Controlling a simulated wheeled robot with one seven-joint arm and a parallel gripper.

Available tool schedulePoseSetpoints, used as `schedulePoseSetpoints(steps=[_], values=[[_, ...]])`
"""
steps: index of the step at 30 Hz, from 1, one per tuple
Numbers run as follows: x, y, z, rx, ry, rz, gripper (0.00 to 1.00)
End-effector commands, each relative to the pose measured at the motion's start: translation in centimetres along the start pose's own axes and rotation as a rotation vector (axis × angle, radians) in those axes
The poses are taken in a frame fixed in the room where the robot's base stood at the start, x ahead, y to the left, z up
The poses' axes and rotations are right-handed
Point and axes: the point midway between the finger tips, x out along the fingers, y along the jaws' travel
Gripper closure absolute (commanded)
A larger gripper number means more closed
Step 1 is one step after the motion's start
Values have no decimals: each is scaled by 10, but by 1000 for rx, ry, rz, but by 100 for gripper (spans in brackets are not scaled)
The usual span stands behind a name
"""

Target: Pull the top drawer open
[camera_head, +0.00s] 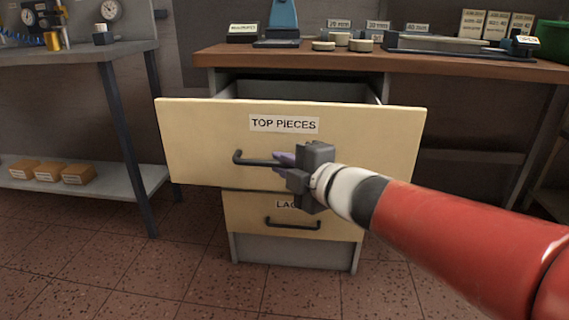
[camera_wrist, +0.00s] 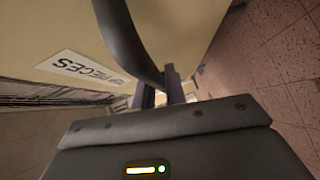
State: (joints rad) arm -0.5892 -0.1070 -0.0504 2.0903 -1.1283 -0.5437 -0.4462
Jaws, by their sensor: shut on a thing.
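The top drawer (camera_head: 210,130) has a cream front with a "TOP PIECES" label (camera_head: 284,124) and stands pulled out from the cabinet, its side walls showing behind the front. Its dark bar handle (camera_head: 250,160) runs across the lower middle of the front. My gripper (camera_head: 284,160) is at the right part of this handle, shut on it. In the wrist view the handle (camera_wrist: 128,40) curves down to my gripper's fingers (camera_wrist: 160,88). The right end of the handle is hidden behind my gripper in the head view.
A lower drawer (camera_head: 245,215) with its own handle is shut below. The wooden worktop (camera_head: 230,55) above carries tins, boxes and a blue stand. A grey bench (camera_head: 120,120) with a low shelf stands at left. Tiled floor (camera_head: 190,270) in front is clear.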

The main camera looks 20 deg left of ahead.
Motion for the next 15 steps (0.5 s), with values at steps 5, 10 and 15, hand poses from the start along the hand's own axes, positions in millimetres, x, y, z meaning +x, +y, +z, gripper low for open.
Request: schedulePoseSetpoints(steps=[5, 10, 15], values=[[0, -1, 1, 1, -2, -2, 76], [0, -1, 1, 1, -1, -1, 66], [0, 0, 0, 1, -1, 0, 66]])
